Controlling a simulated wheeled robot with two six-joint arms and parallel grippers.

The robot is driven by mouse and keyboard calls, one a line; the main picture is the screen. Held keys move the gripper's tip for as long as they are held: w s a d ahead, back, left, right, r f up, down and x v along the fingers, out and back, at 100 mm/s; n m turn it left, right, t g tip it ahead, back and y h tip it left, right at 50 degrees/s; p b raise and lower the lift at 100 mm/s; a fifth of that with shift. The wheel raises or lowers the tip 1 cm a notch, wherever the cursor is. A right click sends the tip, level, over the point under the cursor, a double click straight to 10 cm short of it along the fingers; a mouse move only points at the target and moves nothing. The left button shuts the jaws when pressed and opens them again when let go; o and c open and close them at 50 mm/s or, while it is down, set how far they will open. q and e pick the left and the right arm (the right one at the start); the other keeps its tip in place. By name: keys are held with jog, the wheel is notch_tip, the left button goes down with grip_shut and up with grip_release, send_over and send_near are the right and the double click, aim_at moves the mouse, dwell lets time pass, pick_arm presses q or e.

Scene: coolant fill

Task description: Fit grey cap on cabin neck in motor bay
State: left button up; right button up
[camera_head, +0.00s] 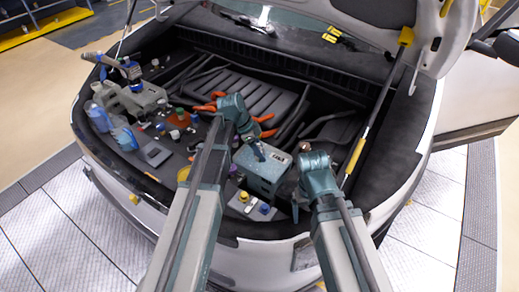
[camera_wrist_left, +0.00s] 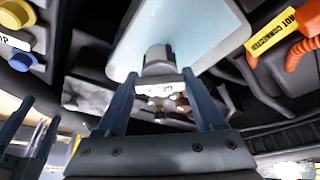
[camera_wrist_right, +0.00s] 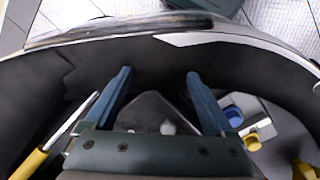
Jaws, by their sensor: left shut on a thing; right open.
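My left gripper (camera_head: 258,152) is over the motor bay, beside a grey box-like unit (camera_head: 264,171). In the left wrist view its fingers (camera_wrist_left: 160,76) are shut on a small grey cap (camera_wrist_left: 158,66). The cabin neck is not clearly visible. My right gripper (camera_head: 297,204) is open and empty near the bay's front right edge; its spread fingers also show in the right wrist view (camera_wrist_right: 158,82).
A blue cap (camera_wrist_right: 233,115) and a yellow cap (camera_wrist_right: 252,142) sit on a light panel near my right gripper. Bottles (camera_head: 98,116) and a grey can (camera_head: 145,98) crowd the bay's left side. Orange cables (camera_head: 205,107) lie behind. A yellow-marked strut (camera_head: 355,156) rises at right.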

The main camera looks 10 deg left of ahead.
pick_arm(q)
jog(key=shift+w, duration=0.1)
jog(key=o, duration=1.1)
jog(key=shift+c, duration=0.2)
jog(key=p+v, duration=1.2)
jog(key=v, duration=0.1)
jog(key=shift+a+r+p, duration=0.25)
jog(key=shift+r+p, duration=0.1)
jog(key=shift+p, duration=0.05)
jog(key=shift+f, duration=0.1)
